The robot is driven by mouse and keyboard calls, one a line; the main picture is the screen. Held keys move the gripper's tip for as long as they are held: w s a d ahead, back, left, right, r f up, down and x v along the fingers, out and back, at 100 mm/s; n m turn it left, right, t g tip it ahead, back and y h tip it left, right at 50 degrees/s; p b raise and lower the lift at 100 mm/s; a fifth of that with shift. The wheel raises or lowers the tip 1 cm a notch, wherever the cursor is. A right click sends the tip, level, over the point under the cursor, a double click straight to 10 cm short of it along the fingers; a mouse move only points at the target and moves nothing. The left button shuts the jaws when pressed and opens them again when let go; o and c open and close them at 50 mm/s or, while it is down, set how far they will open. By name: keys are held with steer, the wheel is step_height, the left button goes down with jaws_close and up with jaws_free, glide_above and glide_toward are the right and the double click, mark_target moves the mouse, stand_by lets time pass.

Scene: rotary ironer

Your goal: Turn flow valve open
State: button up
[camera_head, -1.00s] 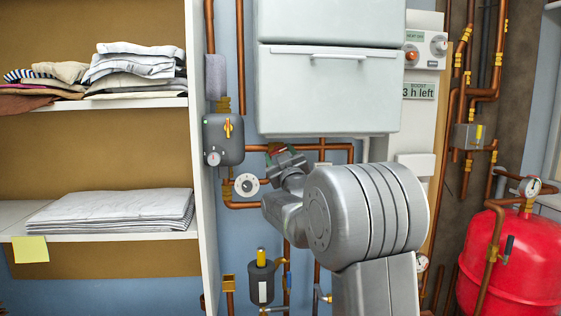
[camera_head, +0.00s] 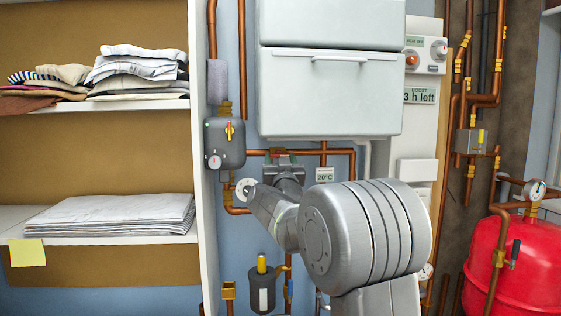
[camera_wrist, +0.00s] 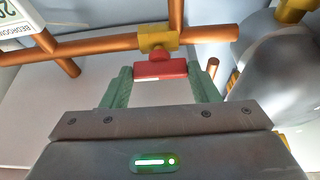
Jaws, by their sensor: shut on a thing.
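The flow valve has a red handle (camera_wrist: 160,70) on a brass body (camera_wrist: 158,38), set on a copper pipe. In the wrist view the handle lies between the two green fingers of my gripper (camera_wrist: 162,84). The fingers are shut on the handle. In the head view my gripper (camera_head: 284,160) is at the pipe below the white box, with a little red showing at its tips. My wrist and arm hide most of the valve there.
A white boiler-like box (camera_head: 330,90) hangs above. A grey control unit (camera_head: 224,143) and a round dial (camera_head: 245,187) are to the left. A 20°C label (camera_head: 325,175) is right of my gripper. Shelves with folded linen (camera_head: 110,215) stand left; a red tank (camera_head: 508,262) stands right.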

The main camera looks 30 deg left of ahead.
steer(key=o, duration=1)
steer(key=b+v, duration=0.4)
steer(key=v, duration=0.9)
steer(key=shift+s+d+f, duration=0.2)
steer(key=shift+s, duration=0.15)
steer(key=p+x, duration=0.4)
steer(key=x, duration=1)
